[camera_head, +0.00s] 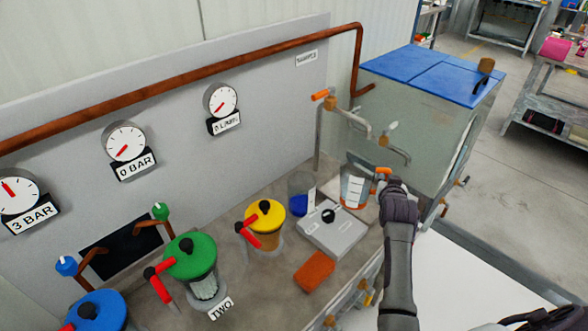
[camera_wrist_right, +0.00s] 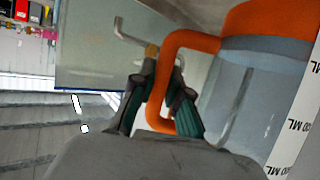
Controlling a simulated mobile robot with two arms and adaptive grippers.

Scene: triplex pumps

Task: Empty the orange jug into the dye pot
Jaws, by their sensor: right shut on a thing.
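The orange jug (camera_head: 355,190) is clear, with an orange band low on it, an orange handle and a white scale strip. It looks upright near the right end of the bench, beside the tank. My right gripper (camera_head: 384,182) is at its right side, shut on the handle. In the right wrist view, the fingers (camera_wrist_right: 162,104) close around the orange handle (camera_wrist_right: 185,42), and the clear wall (camera_wrist_right: 245,95) with ML marks fills the right. A small clear vessel with blue in it (camera_head: 299,196) stands just left of the jug; I cannot tell whether it is the dye pot.
A grey box with a black knob (camera_head: 332,232) and an orange-brown block (camera_head: 314,271) lie in front. Yellow-lidded (camera_head: 265,222) and green-lidded (camera_head: 191,262) pumps stand left. A tap (camera_head: 340,110) overhangs the jug area. The blue-topped tank (camera_head: 425,75) is behind.

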